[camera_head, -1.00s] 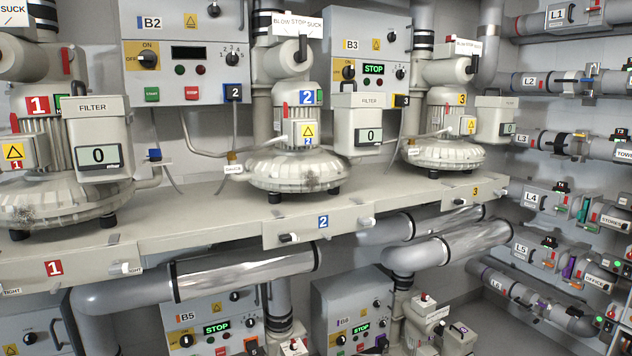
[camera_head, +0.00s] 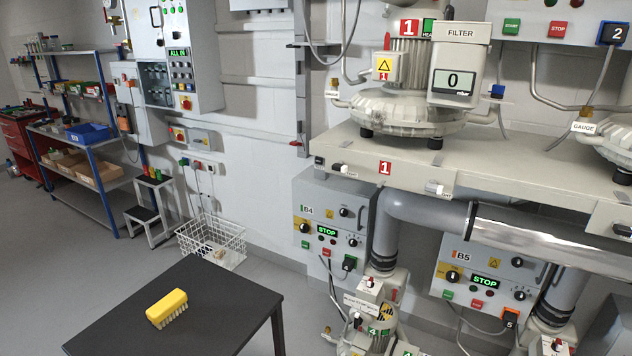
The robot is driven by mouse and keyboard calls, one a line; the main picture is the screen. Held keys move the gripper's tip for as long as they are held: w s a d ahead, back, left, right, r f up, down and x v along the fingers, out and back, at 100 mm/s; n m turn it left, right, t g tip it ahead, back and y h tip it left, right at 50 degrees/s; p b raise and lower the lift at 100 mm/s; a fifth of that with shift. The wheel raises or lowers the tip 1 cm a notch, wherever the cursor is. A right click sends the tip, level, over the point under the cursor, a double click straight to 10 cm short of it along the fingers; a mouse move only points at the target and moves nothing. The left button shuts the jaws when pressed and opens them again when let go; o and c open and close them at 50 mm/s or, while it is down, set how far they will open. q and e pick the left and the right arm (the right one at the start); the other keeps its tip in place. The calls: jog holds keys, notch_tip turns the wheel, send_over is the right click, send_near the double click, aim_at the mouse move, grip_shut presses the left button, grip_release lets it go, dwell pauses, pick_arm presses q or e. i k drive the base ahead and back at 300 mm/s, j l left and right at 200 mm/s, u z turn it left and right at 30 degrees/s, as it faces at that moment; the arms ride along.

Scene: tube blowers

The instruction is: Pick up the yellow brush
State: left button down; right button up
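The yellow brush (camera_head: 167,308) lies on the dark table (camera_head: 225,310) at the lower left of the head view. It has a yellow block back on top and pale bristles facing down onto the tabletop. Nothing touches or covers it. Neither of my grippers shows in the head view.
The tabletop around the brush is bare. A white wire basket (camera_head: 211,243) stands on the floor behind the table. A step stool (camera_head: 148,214) and a shelf rack (camera_head: 88,165) are further left. The blower bench (camera_head: 450,160) and control box B4 (camera_head: 330,222) are to the right.

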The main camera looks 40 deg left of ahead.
aim_at(160, 313)
jog(key=u, duration=2.2)
jog(key=i+j+z, duration=0.1)
jog(key=j, duration=0.3)
jog(key=i+j, duration=0.1)
jog(key=j, duration=0.35)
jog(key=i+j+z, duration=0.15)
jog(key=j, duration=0.25)
jog(key=j+z, duration=0.1)
jog(key=j, duration=0.35)
jog(key=i, duration=0.05)
